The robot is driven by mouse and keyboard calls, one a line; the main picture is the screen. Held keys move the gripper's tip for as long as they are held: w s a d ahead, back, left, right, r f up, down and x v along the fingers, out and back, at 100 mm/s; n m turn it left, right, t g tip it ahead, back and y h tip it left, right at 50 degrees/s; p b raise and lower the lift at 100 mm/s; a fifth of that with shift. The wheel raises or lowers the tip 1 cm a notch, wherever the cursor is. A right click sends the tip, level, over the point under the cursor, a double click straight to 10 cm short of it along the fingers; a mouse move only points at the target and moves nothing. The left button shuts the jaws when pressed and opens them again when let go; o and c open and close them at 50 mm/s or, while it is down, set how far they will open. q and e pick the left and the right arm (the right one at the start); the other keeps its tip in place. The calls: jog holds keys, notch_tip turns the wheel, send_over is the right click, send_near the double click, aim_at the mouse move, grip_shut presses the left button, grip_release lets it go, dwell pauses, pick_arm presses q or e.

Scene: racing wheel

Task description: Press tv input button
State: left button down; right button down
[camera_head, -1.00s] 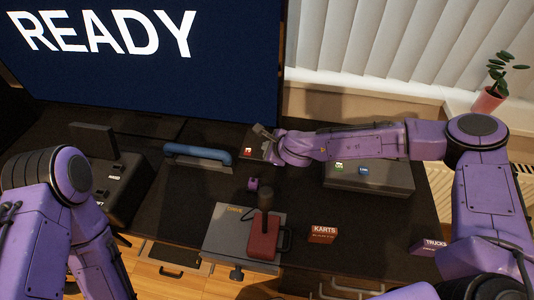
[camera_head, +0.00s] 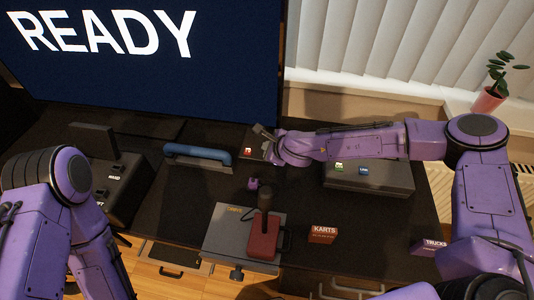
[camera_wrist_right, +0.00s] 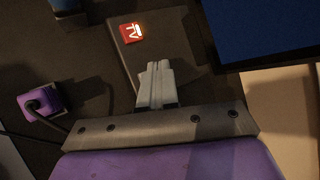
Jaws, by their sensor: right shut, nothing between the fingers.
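A red button (camera_head: 248,152) with a white marking sits on a dark box (camera_head: 257,143) below the TV screen. In the right wrist view the red button (camera_wrist_right: 132,33) is lit, with what looks like "TV" on it. My right gripper (camera_head: 262,133) is over the back part of that box. In the wrist view its fingertips (camera_wrist_right: 158,66) are together and empty, a short way from the button and apart from it in the picture. The TV (camera_head: 150,60) shows "READY". My left arm is at the left; its gripper is not visible.
A grey box (camera_head: 370,178) with green and blue buttons lies under my right forearm. A blue-handled bar (camera_head: 197,155), a red-based joystick (camera_head: 264,238), a small purple item (camera_head: 253,184), and KARTS (camera_head: 323,234) and TRUCKS (camera_head: 428,246) boxes stand on the dark table (camera_head: 180,215).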

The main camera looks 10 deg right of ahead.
jog(key=shift+f+b, duration=0.35)
jog(key=shift+f, duration=0.1)
jog(key=shift+f+b, duration=0.35)
jog(key=shift+f, duration=0.05)
dwell(0.7)
dwell(0.4)
jog(key=shift+r+p, duration=0.7)
jog(key=shift+r, duration=0.15)
notch_tip(320, 180, up, 5)
jog(key=p, duration=0.4)
dwell(0.6)
